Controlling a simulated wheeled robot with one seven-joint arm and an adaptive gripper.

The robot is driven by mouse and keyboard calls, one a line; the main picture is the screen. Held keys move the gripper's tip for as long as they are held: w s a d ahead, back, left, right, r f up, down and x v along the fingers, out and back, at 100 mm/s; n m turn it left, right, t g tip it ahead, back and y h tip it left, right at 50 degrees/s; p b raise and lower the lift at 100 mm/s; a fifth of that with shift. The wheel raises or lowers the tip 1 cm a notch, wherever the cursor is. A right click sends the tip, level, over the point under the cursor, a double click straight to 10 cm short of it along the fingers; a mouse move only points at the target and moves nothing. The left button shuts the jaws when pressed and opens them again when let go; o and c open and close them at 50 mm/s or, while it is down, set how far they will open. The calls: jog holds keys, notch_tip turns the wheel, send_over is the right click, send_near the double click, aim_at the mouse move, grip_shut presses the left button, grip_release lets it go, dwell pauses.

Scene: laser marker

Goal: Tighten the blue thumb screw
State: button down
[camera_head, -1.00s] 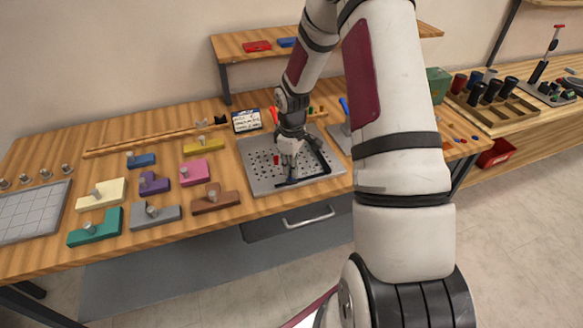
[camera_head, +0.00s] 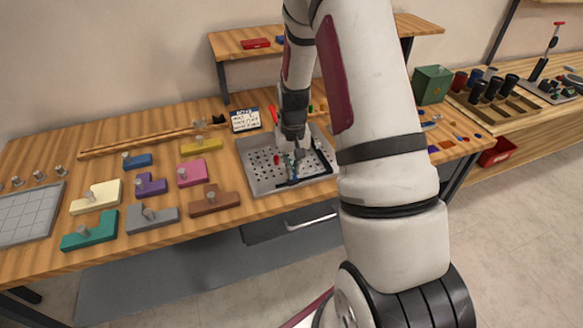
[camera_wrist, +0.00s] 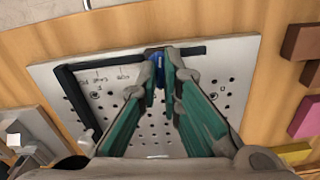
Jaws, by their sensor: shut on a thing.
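The blue thumb screw (camera_wrist: 159,62) shows in the wrist view between my fingertips, at the black bar along the plate's edge. My gripper (camera_wrist: 160,75) is shut on it, with one finger on each side; the fingers hide part of the screw.
A small red part (camera_head: 277,160) stands on the plate left of my gripper. Coloured blocks with knobs, including a brown one (camera_head: 214,201) and a pink one (camera_head: 192,173), lie to the left. A small sign (camera_head: 245,120) stands behind. A shelf (camera_head: 225,47) rises at the back.

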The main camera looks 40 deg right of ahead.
jog(key=shift+m+b, duration=0.5)
jog(key=shift+m, duration=1.7)
jog(key=c, duration=1.8)
grip_release()
jog(key=shift+o, duration=0.2)
notch_tip(320, 180, up, 12)
jog(key=shift+r, duration=0.1)
